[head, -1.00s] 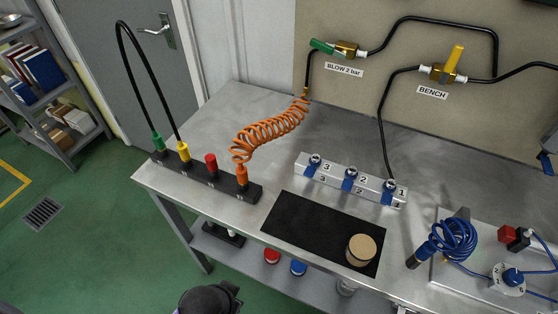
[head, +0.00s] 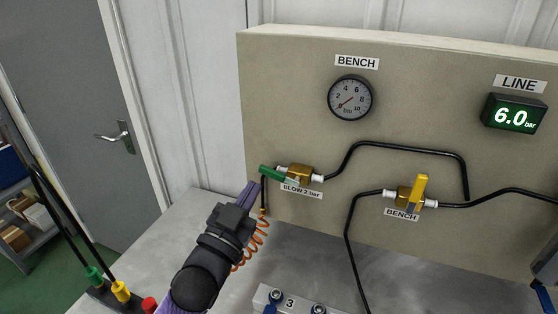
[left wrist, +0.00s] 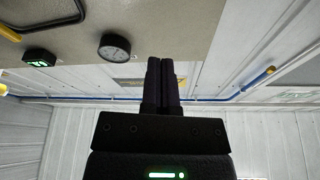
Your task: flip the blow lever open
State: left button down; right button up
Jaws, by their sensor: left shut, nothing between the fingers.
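The blow lever (head: 272,173) is a green handle on a brass valve (head: 299,175) at the left edge of the beige panel, above the "BLOW 2 bar" label (head: 301,190). The lever points left and slightly up, roughly in line with the valve. My left gripper (head: 250,190) is just below and left of the lever in the head view; whether they touch cannot be told. Its fingers show pressed together and empty in the left wrist view (left wrist: 164,72). The lever does not show in the left wrist view. My right gripper is out of view.
The bench valve (head: 412,196) has an upright yellow handle to the right. Black hoses run across the panel (head: 440,260). A coiled orange hose (head: 256,238) hangs behind my left wrist. A gauge (head: 350,98) and a 6.0 bar display (head: 514,113) are higher up.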

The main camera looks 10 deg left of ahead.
aim_at(272, 173)
pick_arm(q)
jog(key=w+d+b, duration=0.1)
jog(key=w, duration=0.7)
jog(key=shift+d+f, duration=0.3)
jog(key=shift+f, duration=0.1)
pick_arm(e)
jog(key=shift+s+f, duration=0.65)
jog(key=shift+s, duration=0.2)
